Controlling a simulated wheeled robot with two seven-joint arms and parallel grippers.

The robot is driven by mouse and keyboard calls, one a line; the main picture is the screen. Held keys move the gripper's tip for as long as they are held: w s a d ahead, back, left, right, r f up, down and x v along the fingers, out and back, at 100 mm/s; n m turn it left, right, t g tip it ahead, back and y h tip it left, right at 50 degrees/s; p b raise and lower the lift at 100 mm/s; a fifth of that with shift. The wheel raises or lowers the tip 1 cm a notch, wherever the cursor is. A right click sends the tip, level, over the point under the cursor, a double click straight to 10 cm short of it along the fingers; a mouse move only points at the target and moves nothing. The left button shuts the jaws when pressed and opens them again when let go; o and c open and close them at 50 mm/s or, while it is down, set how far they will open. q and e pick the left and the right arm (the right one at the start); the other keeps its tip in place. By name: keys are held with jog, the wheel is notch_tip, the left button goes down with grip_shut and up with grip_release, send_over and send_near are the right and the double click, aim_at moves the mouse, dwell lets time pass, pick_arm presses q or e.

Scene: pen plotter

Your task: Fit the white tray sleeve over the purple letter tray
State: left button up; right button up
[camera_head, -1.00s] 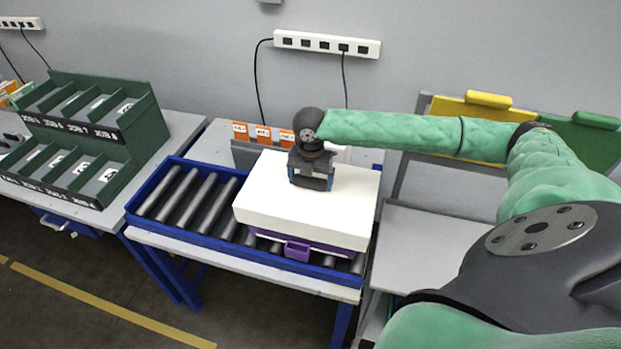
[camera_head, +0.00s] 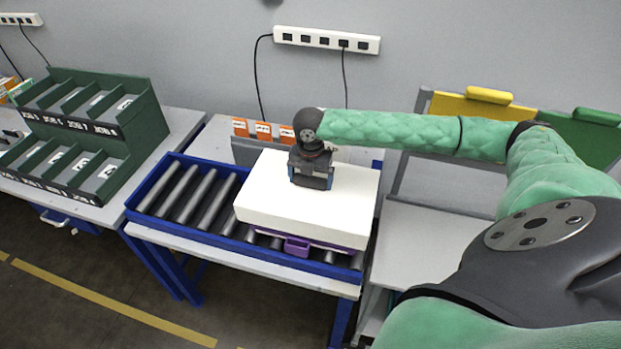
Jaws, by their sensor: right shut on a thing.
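The white tray sleeve (camera_head: 285,205) sits over the purple letter tray (camera_head: 297,246) on the roller conveyor, covering most of it. Only the tray's lower front edge and front tab show below the sleeve. My right gripper (camera_head: 311,183) points down at the top of the sleeve, near its back middle. It is shut on the sleeve, though its fingertips are hard to make out. Whether the sleeve is fully down all round is hidden at the back. My left gripper is not in view.
The blue-framed roller conveyor (camera_head: 150,215) has bare rollers to the left. A green sorting rack (camera_head: 140,100) stands on the left table. Orange-labelled holders (camera_head: 263,131) stand behind the conveyor. A grey table (camera_head: 430,235) on the right is clear. Yellow (camera_head: 470,112) and green boards stand behind it.

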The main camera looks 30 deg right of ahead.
jog(key=shift+f, duration=0.5)
jog(key=o, duration=1.2)
jog(key=shift+r, duration=0.1)
jog(key=shift+r+p, duration=1.3)
jog(key=shift+p, duration=0.15)
jog(key=shift+r, duration=2.6)
